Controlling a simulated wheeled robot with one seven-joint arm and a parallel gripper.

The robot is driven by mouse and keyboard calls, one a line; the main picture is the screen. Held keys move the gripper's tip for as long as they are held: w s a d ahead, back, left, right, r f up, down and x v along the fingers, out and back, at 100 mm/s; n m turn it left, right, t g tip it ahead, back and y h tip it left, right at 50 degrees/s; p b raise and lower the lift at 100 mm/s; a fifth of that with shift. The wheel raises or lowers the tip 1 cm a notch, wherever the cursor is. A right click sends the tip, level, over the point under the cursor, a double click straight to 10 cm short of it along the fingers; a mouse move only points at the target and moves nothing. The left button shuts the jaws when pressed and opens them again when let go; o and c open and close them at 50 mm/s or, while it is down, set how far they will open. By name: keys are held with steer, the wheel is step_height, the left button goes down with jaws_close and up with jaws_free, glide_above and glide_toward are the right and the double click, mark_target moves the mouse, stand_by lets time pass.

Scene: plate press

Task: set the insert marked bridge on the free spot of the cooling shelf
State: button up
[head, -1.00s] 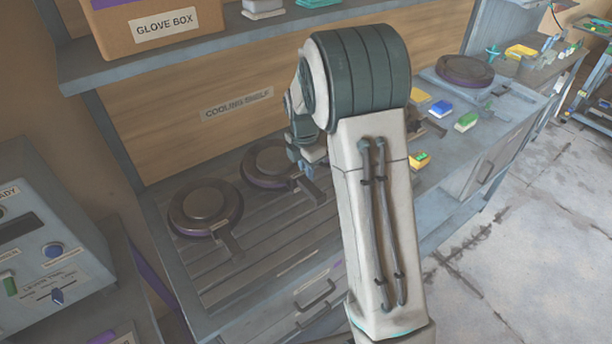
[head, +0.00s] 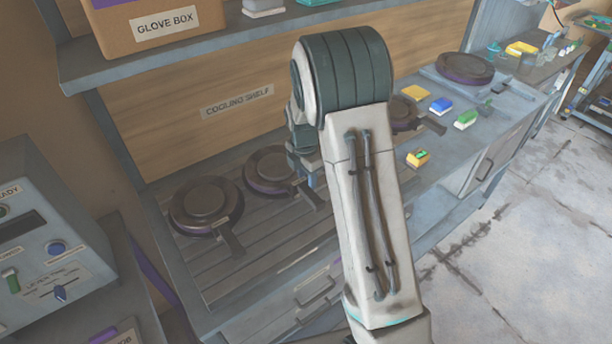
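Two round dark inserts with bar handles are at the slatted cooling shelf (head: 235,278): a left one (head: 205,203), lying on it, and a right one (head: 270,168), beside it at the back. A third dark insert (head: 404,112) shows partly to the right of my arm. I cannot read a bridge mark on any of them. My gripper (head: 314,176) is mostly hidden behind my forearm, close to the right insert's handle. Its fingers do not show clearly, so I cannot tell whether it is open or holds that handle. Part of the shelf's right side is hidden too.
Above is an overhead shelf with a glove box carton (head: 155,22). A control box (head: 50,240) stands at left. Small coloured blocks (head: 441,105) lie on the bench at right, before another round dark piece (head: 464,68) on a plate. The shelf's front slats look bare.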

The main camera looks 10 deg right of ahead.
step_height(320, 180, up, 12)
steer(key=b, duration=0.1)
steer(key=s+r+m+t, duration=0.1)
steer(key=s+r+m, duration=0.1)
steer(key=s+m, duration=0.9)
steer(key=s+r+m+t, duration=0.2)
steer(key=s+r+m, duration=0.1)
steer(key=s+m, duration=0.8)
steer(key=s, duration=0.5)
steer(key=shift+y, duration=0.4)
steer(key=shift+s+a+f, duration=0.1)
steer(key=shift+s+a, duration=0.05)
steer(key=shift+a, duration=0.05)
